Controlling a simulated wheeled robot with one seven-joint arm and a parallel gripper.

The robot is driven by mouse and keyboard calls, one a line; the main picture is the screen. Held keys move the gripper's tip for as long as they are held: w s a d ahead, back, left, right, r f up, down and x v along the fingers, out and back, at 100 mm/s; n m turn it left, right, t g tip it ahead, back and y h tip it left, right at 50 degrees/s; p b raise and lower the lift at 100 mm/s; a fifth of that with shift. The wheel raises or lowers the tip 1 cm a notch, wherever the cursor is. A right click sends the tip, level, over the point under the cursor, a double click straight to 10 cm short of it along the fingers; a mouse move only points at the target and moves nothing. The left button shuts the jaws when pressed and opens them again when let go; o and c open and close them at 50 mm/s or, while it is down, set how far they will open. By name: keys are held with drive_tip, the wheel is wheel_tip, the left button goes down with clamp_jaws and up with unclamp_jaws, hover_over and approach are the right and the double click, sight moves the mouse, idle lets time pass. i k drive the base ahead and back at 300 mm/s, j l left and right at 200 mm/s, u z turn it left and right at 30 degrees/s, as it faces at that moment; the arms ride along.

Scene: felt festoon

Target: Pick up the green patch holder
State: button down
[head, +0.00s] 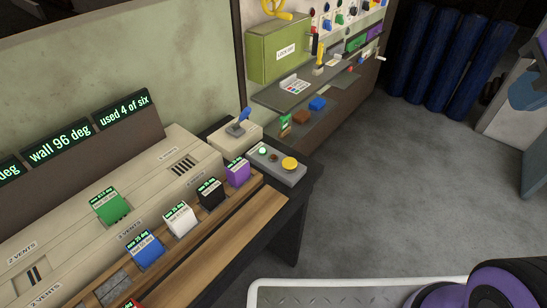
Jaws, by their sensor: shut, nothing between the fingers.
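A green patch holder (110,207) with a lit text strip along its top sits on the sloped beige panel (72,237) at the left, beside the "2 VENTS" and "3 VENTS" labels. It is apart from a row of similar holders lower down: purple (238,174), black (210,193), white (181,220) and blue (146,250). A red one (130,303) is cut off by the bottom edge. My gripper is not in view; only purple and black parts of my arm show at the lower right.
A wooden ledge (226,224) runs along the panel's front. A grey button box (277,165) and a beige joystick box (236,136) stand at its far end. A green lockout box (279,52) hangs beyond. Grey floor (400,180) is clear on the right.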

sight(108, 204)
drive_tip(key=u, duration=1.75)
drive_tip(key=i+u, duration=0.2)
drive_tip(key=u, duration=0.15)
